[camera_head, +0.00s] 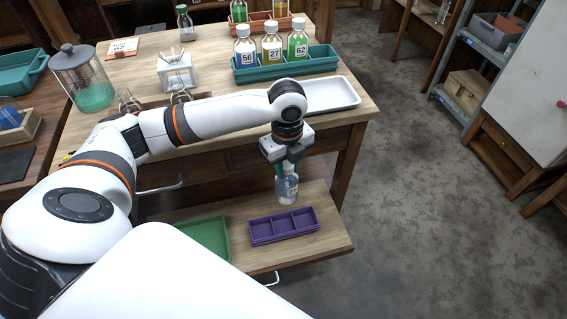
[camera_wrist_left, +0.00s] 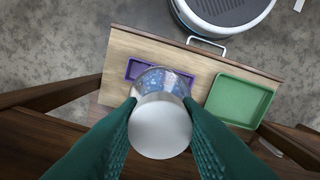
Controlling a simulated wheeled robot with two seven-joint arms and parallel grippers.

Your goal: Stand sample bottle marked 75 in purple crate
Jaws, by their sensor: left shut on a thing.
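My left gripper (camera_head: 284,166) is shut on a sample bottle (camera_head: 288,190) with blue contents; in the left wrist view its white cap (camera_wrist_left: 160,126) sits between the green fingers. Its mark is too small to read for certain. The bottle hangs upright a little above the lower shelf, just behind the purple crate (camera_head: 284,238) in the head view. The purple crate has three compartments, which look empty in the head view. In the left wrist view the bottle partly hides the crate (camera_wrist_left: 135,70). My right gripper is not in view.
A green tray (camera_head: 222,236) lies left of the crate on the pulled-out wooden shelf (camera_head: 325,222). Above, the tabletop holds a teal crate (camera_head: 318,66) with bottles 56, 27 and 62, a white tray (camera_head: 355,100) and a lidded jar (camera_head: 95,97). The floor at right is clear.

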